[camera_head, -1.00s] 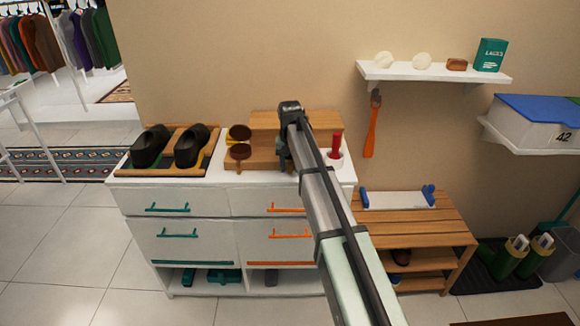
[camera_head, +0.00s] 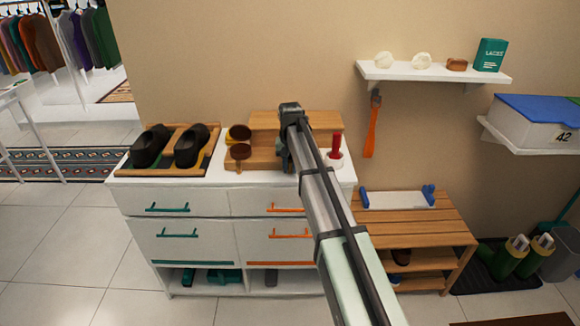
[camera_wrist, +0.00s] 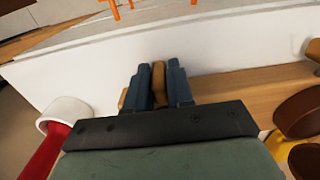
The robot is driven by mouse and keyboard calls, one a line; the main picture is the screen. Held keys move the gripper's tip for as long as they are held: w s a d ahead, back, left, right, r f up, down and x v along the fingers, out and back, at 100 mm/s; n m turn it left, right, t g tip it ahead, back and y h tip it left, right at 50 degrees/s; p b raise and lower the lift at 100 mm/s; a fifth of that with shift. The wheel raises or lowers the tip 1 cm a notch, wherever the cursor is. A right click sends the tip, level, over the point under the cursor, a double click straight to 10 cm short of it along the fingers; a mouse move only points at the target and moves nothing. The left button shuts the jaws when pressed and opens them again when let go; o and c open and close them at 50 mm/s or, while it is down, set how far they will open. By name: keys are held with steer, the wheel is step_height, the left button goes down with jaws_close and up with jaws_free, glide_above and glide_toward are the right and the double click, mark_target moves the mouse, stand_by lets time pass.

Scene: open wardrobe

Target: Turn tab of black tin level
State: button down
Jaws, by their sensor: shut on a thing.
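My gripper (camera_wrist: 158,88) points down at the white cabinet top, and its two blue fingers are shut on a narrow brown piece (camera_wrist: 158,74), which looks like a tab. In the head view my gripper (camera_head: 285,158) is in front of the wooden stepped stand (camera_head: 262,150), partly hidden by my arm. Another bit of brown shows beside the fingers in the wrist view. I cannot make out a black tin under the fingers. Brown and yellow round tins (camera_head: 238,152) stand left of the gripper; they also show at the wrist view's right edge (camera_wrist: 298,112).
A white pot (camera_head: 335,159) with a red-handled thing stands close right of my gripper. Black shoes (camera_head: 190,146) lie on a wooden tray at the left. Orange drawer handles (camera_head: 290,233) are on the cabinet front. A white strip of cabinet top is bare in front of the stand.

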steer(key=shift+h, duration=0.3)
steer(key=h, duration=0.4)
steer(key=shift+a+h, duration=0.25)
steer(key=shift+h, duration=0.05)
steer(key=shift+f+h, duration=0.1)
steer(key=shift+h, duration=1.7)
steer(key=c, duration=1.1)
jaws_free()
